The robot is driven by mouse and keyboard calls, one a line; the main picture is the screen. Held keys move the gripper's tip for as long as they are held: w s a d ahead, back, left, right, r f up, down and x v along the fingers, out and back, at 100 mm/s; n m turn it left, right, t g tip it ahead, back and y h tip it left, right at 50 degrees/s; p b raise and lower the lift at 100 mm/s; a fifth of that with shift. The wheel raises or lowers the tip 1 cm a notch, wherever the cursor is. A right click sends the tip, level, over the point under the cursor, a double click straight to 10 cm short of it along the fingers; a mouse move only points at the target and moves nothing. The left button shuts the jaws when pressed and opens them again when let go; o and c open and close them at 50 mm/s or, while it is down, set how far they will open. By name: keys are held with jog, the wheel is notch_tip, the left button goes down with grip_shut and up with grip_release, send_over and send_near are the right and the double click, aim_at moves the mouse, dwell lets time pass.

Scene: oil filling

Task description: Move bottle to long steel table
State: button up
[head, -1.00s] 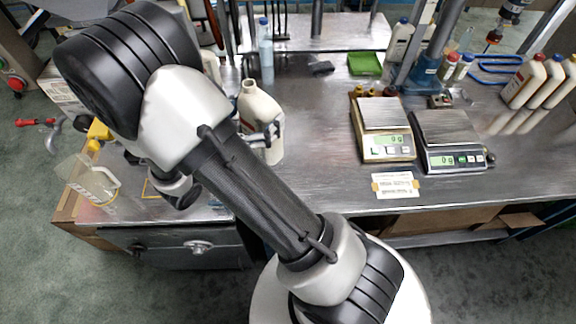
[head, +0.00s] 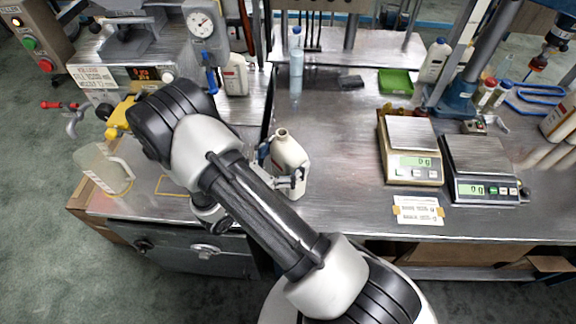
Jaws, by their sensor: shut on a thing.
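A white plastic bottle (head: 293,157) with an open neck stands upright in the middle of the head view. It appears over the left part of the long steel table (head: 340,190), just right of the seam with the left worktop. I cannot tell whether its base touches the steel. My gripper (head: 290,180) is shut on the bottle's lower body, reaching in from the left behind my forearm. Part of the gripper is hidden by my arm.
Two weighing scales (head: 410,160) (head: 480,170) and a label card (head: 418,210) sit right of the bottle. A clear blue bottle (head: 296,62) and a green tray (head: 395,82) stand behind. A clear jug (head: 103,168) is at the left. Steel between bottle and scales is free.

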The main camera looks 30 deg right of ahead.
aim_at(281, 171)
jog(key=shift+f+b, duration=0.5)
jog(key=shift+f, duration=1.5)
jog(key=shift+f, duration=0.25)
jog(key=o, duration=0.9)
jog(key=shift+r, duration=0.1)
